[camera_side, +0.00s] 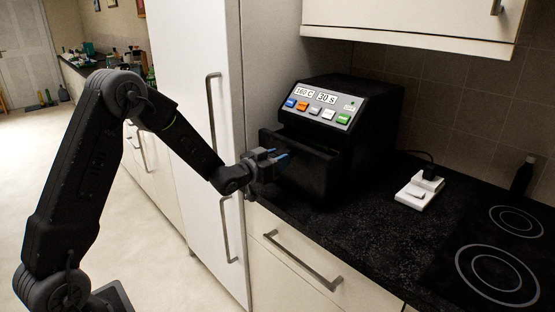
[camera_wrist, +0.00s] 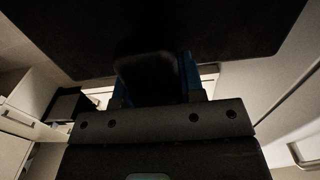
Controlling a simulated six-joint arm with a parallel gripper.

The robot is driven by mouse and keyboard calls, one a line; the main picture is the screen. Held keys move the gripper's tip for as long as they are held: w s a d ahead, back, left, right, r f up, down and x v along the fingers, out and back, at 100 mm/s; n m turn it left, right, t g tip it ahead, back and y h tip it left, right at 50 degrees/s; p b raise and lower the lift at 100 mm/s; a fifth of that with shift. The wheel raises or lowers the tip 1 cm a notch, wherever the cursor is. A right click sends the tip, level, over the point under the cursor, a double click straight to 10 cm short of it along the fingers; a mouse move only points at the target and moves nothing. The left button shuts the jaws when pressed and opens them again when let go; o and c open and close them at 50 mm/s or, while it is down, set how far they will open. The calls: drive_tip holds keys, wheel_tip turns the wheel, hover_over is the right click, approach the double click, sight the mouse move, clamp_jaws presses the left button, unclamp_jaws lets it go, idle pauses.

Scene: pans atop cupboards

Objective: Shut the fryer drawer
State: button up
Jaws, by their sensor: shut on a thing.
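The black fryer (camera_side: 352,108) stands on the dark counter, with a sloped panel of coloured buttons and labels reading 160 C and 30 S. Its black drawer (camera_side: 318,170) sticks out at the front, a gap showing above its front panel. My gripper (camera_side: 281,156), with blue fingertips, is at the drawer front and shut on the drawer handle. In the wrist view the dark handle (camera_wrist: 148,76) sits between the blue fingers, and the drawer front (camera_wrist: 190,28) fills the top. The handle is mostly hidden in the side view.
A white switch block (camera_side: 418,192) with a black plug lies right of the fryer. A hob (camera_side: 497,274) is at the far right, near a dark bottle (camera_side: 523,176). A tall white cupboard (camera_side: 190,60) stands left of the fryer. A wall cupboard (camera_side: 410,25) hangs above.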

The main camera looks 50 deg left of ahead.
clamp_jaws()
drive_tip(key=w, duration=0.8)
drive_tip(key=shift+w, duration=0.1)
drive_tip(key=o, duration=0.9)
unclamp_jaws()
drive_tip(key=s, duration=1.4)
drive_tip(key=shift+r, duration=0.15)
